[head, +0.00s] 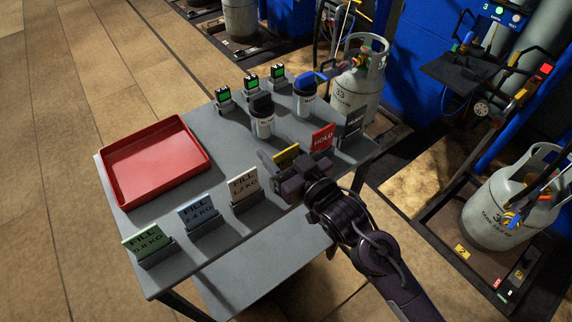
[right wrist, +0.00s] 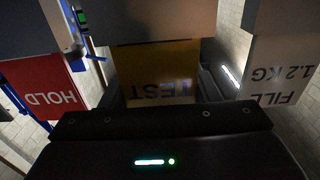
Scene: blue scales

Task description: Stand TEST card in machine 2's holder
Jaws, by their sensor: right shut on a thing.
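The yellow TEST card (head: 286,155) is in the card row on the grey table (head: 225,247), between the FILL 1.2 KG card and the red HOLD card. My right gripper (head: 283,167) is shut on it, hiding its lower part and any stand below. In the right wrist view the TEST card (right wrist: 158,75) shows upside down, straight ahead. I cannot tell if it is clear of the table. A yellow "2" plate (head: 462,251) marks the machine at right, with a gas cylinder (head: 505,212) on it. I cannot clearly make out its card holder. My left gripper is not in view.
FILL cards (head: 243,184) stand left of my gripper; the HOLD card (head: 322,138) and a dark card (head: 353,125) stand right. Behind are capped containers (head: 262,122), small green-screened devices (head: 224,97) and another cylinder (head: 358,85). A red tray (head: 152,162) lies left. Floor separates table and machine.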

